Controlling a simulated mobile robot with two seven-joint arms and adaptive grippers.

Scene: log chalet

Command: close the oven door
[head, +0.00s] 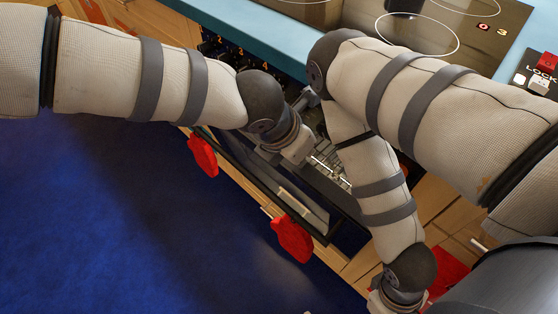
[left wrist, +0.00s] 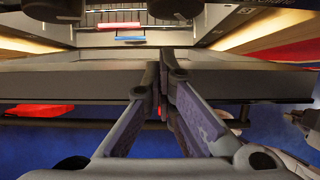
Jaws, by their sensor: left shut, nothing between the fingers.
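The oven door (head: 262,172) is a dark panel that stands open, folded out from under the blue counter. In the left wrist view the door (left wrist: 80,80) runs across as a wide grey panel. My left gripper (left wrist: 164,72) is shut and empty, with its fingers at the door in that view; whether they touch it I cannot tell. In the head view the left gripper's fingers are hard to make out against the oven. My right gripper (head: 398,300) is at the bottom edge, its fingers cut off. My right arm hides part of the oven.
Two red mitt-like shapes (head: 203,155) (head: 292,237) hang at the door's front side. A black cooktop (head: 440,65) is set in the blue counter (head: 268,42). Wooden cabinets flank the oven. The blue floor (head: 110,220) at left is clear.

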